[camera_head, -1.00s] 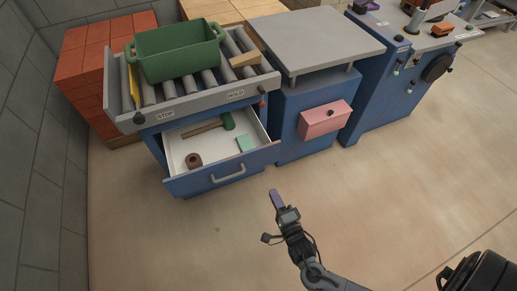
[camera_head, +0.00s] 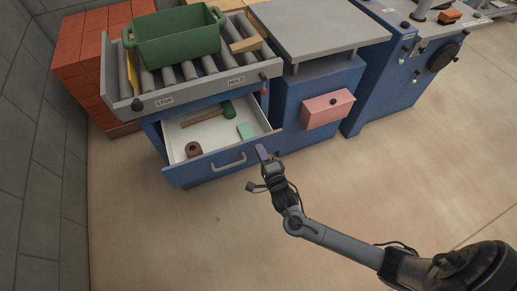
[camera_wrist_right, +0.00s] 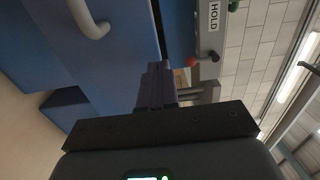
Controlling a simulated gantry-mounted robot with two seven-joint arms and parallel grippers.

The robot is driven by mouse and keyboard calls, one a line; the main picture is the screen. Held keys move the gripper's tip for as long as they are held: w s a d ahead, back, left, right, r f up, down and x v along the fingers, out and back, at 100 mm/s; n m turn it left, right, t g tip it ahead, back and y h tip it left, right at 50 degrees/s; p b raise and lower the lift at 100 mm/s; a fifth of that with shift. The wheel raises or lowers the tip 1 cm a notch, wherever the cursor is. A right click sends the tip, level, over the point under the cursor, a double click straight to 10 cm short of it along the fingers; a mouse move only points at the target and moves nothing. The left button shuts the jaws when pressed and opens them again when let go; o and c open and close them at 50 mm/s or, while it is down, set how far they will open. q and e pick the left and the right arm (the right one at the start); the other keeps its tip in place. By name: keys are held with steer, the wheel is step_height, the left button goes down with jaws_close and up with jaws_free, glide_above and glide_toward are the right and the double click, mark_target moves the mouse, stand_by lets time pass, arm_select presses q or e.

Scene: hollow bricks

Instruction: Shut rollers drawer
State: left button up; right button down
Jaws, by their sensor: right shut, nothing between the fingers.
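The rollers drawer (camera_head: 222,165) stands open under the roller table, with a blue front and a grey handle (camera_head: 229,162). Inside its white tray lie a green-headed mallet (camera_head: 228,110), a brown ring-shaped piece (camera_head: 194,149) and a light green block (camera_head: 246,131). My right gripper (camera_head: 262,152) is shut and empty at the right end of the drawer front; I cannot tell if it touches. In the right wrist view, the fingers (camera_wrist_right: 156,85) point at the blue front's edge, with the handle (camera_wrist_right: 88,18) at upper left. My left gripper is not in view.
The roller table (camera_head: 190,90) above carries a green crate (camera_head: 175,38) and a wooden block (camera_head: 246,45). A blue cabinet with a pink box (camera_head: 327,108) stands right of the drawer. Red bricks (camera_head: 85,60) are stacked at left. The floor in front is clear.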

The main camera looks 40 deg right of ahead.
steer(key=shift+b+x, duration=0.3)
steer(key=shift+x, duration=0.9)
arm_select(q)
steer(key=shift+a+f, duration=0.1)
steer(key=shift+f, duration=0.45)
